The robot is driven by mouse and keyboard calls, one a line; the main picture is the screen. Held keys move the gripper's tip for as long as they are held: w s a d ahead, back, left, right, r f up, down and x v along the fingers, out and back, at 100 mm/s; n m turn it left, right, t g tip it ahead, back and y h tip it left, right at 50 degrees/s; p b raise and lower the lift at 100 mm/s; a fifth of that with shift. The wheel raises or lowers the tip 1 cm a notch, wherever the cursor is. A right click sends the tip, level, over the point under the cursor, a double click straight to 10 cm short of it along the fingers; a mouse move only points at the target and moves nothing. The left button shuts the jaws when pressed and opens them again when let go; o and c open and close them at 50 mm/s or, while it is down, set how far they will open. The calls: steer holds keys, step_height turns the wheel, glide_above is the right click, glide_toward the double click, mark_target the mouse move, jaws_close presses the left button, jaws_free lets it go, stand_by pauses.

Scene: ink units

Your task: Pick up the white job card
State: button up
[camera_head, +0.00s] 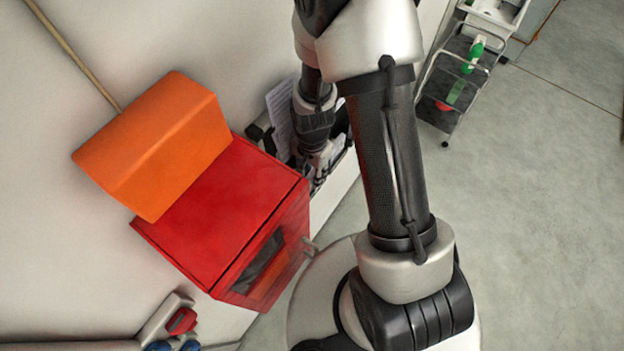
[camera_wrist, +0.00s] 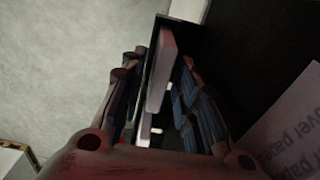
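A pale, flat, upright piece (camera_wrist: 162,72), which may be the white job card, stands between the fingers of my gripper (camera_wrist: 158,105) in the wrist view. The fingers are spread, with dark gaps beside the piece; I see no firm contact on both sides. A white sheet with grey lettering (camera_wrist: 292,128) lies at the lower right of that view. In the head view my gripper (camera_head: 320,160) points down into a black holder (camera_head: 338,140) by the wall. A white printed sheet (camera_head: 280,118) stands just left of it. The fingertips are partly hidden there.
A red cabinet (camera_head: 225,205) with an orange box (camera_head: 155,140) on top stands close left of my gripper. A grey trolley (camera_head: 455,85) with green items stands at the upper right. Open grey floor (camera_head: 540,200) lies to the right.

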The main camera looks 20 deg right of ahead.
jaws_close()
steer(key=shift+r, duration=0.1)
stand_by(0.3)
